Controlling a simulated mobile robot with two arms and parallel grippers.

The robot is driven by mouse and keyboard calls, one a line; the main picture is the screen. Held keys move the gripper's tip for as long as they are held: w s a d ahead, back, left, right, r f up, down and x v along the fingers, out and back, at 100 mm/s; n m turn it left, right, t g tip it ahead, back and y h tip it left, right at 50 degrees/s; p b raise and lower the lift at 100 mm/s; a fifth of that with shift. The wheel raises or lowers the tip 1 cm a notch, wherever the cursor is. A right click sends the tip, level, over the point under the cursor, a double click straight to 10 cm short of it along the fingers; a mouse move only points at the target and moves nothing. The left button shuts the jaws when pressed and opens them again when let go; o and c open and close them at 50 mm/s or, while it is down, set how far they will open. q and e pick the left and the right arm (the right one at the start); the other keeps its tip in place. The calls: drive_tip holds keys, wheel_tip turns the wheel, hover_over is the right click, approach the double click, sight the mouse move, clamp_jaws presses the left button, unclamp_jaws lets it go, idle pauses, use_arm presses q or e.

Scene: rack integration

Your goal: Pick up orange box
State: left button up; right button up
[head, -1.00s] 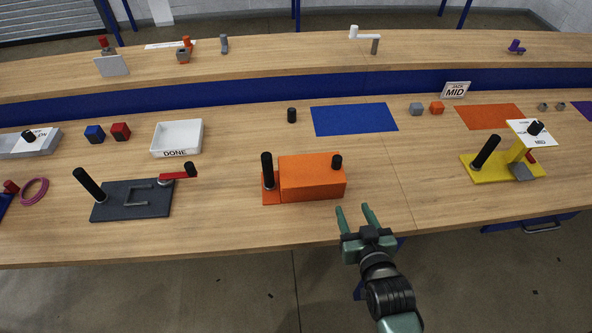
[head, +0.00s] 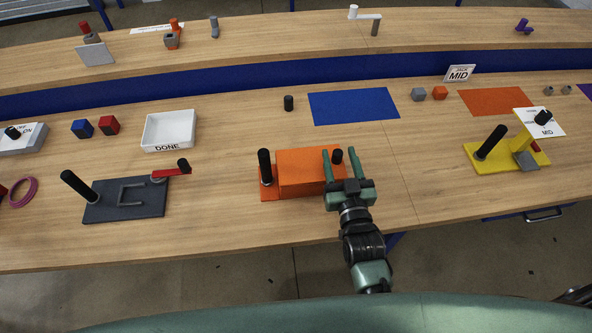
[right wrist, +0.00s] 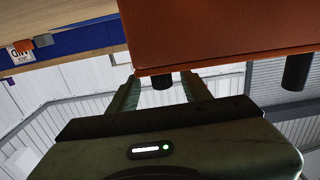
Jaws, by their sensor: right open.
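The orange box (head: 305,165) sits on the near table, and its orange side also fills the top of the right wrist view (right wrist: 220,35). A tall black post (head: 265,166) stands at its left end and a short black knob (head: 338,157) near its right end. My right gripper (head: 340,153) is open at the box's right end, its fingers on either side of the short knob in the head view. The right wrist view shows a black knob (right wrist: 162,80) between the fingers. I cannot tell whether they touch it. My left gripper is not in view.
A dark plate with a black post (head: 125,206) lies to the left and a yellow fixture (head: 485,158) to the right. Behind are a white DONE tray (head: 169,130), a small black cylinder (head: 289,103) and a flat blue mat (head: 352,107). Bare tabletop surrounds the box.

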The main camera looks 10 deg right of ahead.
drive_tip(key=w, duration=0.3)
drive_tip(key=w+p, duration=0.1)
drive_tip(key=shift+w+a+r, duration=0.2)
drive_tip(key=shift+w+r, duration=0.05)
clamp_jaws()
idle(1.1)
